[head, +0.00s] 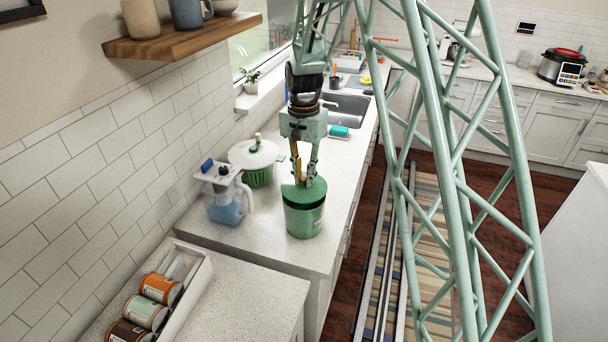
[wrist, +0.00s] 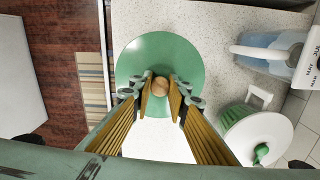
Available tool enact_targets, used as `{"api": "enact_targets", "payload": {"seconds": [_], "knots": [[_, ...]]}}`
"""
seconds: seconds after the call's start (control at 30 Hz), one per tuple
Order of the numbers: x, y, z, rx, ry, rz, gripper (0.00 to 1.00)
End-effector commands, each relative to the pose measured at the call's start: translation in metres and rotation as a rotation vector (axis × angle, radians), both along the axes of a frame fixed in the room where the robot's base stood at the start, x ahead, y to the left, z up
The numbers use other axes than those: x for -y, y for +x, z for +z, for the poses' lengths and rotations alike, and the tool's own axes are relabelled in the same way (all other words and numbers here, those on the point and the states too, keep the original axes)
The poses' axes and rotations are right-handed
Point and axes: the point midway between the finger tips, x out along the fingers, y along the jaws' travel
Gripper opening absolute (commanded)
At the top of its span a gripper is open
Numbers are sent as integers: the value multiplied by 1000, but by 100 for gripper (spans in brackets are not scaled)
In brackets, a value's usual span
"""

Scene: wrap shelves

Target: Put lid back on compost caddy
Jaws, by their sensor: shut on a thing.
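The green compost caddy (head: 304,217) stands upright on the light counter in the head view, close to the counter's front edge. Its green lid (head: 295,191) is at the top of the caddy; from here I cannot tell whether it is fully seated or slightly above the rim. My gripper (head: 304,181) points down from above and is shut on the lid's round wooden knob. In the wrist view the lid (wrist: 150,52) shows as a green disc with the wooden knob (wrist: 160,86) between my fingertips (wrist: 161,90). The lid hides the caddy's body there.
A blue water filter jug (head: 228,203) and a green salad spinner with white lid (head: 257,160) stand left of the caddy. A white tray with several tins (head: 158,288) is at the front left. The sink (head: 343,113) lies behind. A wooden shelf (head: 185,35) hangs upper left.

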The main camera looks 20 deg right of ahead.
Motion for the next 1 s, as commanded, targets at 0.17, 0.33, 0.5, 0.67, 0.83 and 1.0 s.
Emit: {"api": "enact_targets", "payload": {"seconds": [0.17, 0.33, 0.5, 0.67, 0.83, 1.0], "knots": [[0, 0, -12, 0, 0, 0, 2], [0, 0, -19, 0, 0, 0, 2], [0, 0, -22, 0, 0, 0, 2], [0, 0, -22, 0, 0, 0, 2], [0, 0, -22, 0, 0, 0, 2], [0, 0, -22, 0, 0, 0, 2]]}}
